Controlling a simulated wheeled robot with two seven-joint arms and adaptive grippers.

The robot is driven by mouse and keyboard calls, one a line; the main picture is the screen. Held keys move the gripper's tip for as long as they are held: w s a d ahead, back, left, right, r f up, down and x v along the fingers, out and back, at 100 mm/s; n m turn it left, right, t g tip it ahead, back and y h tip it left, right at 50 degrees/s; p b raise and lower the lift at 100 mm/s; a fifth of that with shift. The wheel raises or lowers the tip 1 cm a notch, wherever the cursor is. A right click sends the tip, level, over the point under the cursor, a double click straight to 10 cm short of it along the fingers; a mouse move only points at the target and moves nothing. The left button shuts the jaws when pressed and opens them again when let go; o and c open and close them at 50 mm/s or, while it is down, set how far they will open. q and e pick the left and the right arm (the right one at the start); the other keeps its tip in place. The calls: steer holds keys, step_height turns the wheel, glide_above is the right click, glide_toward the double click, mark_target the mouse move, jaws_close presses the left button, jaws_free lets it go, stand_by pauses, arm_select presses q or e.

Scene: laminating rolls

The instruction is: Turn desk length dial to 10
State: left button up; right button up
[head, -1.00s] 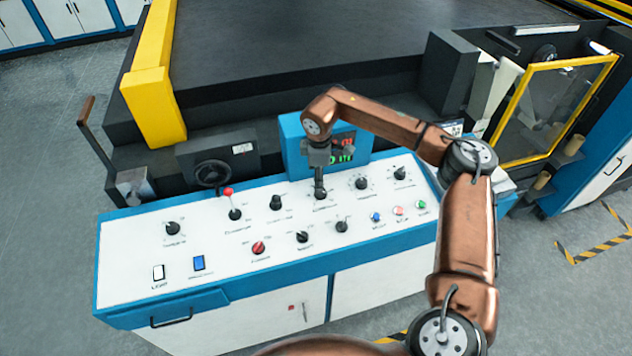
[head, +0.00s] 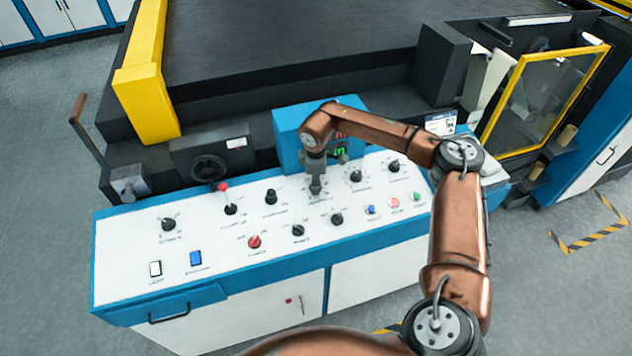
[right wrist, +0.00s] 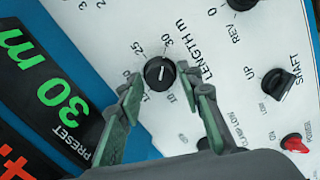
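The desk length dial (right wrist: 160,73) is a round black knob with a light mark, on the white panel beside the words LENGTH m. Numbers including 10, 25 and 30 ring it; its exact pointing is hard to read. My right gripper (right wrist: 163,79) is open, with one greenish finger on each side of the knob; contact is not clear. In the head view my right gripper (head: 316,182) points down at the panel's back row and hides the dial. A green readout (right wrist: 62,102) marked PRESET shows 30 m. My left gripper is not in view.
The white control panel (head: 130,250) carries other knobs, including a black SHAFT knob (right wrist: 280,82) and a red POWER knob (right wrist: 294,143). A red-tipped lever (head: 224,188) stands left of my gripper. The blue display box (head: 289,130) is close behind it.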

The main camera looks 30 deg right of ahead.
steer(key=c, duration=0.8)
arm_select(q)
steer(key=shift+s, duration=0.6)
arm_select(e)
jaws_close()
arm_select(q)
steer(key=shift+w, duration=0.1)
